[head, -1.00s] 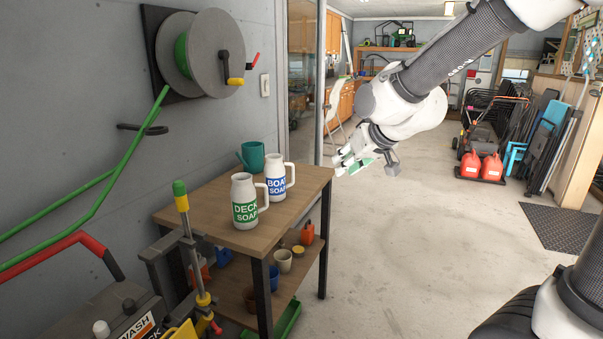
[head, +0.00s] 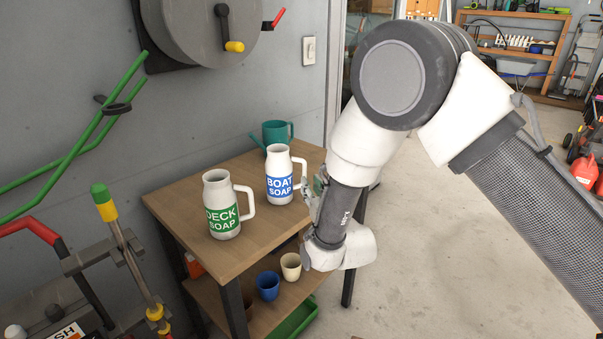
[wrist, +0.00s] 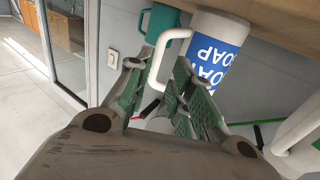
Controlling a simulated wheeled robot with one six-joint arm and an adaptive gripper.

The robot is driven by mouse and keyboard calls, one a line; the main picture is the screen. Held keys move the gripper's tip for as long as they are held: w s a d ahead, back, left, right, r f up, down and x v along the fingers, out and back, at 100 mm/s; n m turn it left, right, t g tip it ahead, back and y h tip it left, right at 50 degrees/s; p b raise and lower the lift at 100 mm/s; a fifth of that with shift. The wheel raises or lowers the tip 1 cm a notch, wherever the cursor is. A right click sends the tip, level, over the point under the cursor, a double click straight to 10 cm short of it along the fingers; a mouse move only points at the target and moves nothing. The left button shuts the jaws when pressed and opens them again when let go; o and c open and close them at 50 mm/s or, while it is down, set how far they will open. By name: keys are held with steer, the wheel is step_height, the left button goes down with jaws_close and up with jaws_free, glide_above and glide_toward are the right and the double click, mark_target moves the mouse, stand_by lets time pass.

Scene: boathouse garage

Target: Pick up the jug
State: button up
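Two white jugs with handles stand upright on the wooden table. The jug with the blue BOAT SOAP label (head: 279,178) is nearer my gripper; the one with the green DECK SOAP label (head: 221,208) stands to its left. My gripper (head: 311,198) is just right of the BOAT SOAP jug, on its handle side, partly hidden by my arm. In the wrist view, my gripper (wrist: 162,68) has its green-padded fingers apart. The BOAT SOAP jug (wrist: 212,50) is beyond them, its handle showing between the fingertips. I cannot tell whether they touch it.
A teal watering can (head: 277,131) stands behind the jugs on the table (head: 178,204). Cups, including a blue one (head: 268,285), sit on the lower shelf. A hose reel (head: 200,30) hangs on the wall. A pressure washer is at left. Open floor lies right.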

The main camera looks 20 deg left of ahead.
mark_target(305, 174)
steer(key=x, duration=0.7)
steer(key=shift+w+r, duration=0.2)
steer(key=shift+w, duration=0.2)
steer(key=shift+r, duration=0.1)
jaws_close()
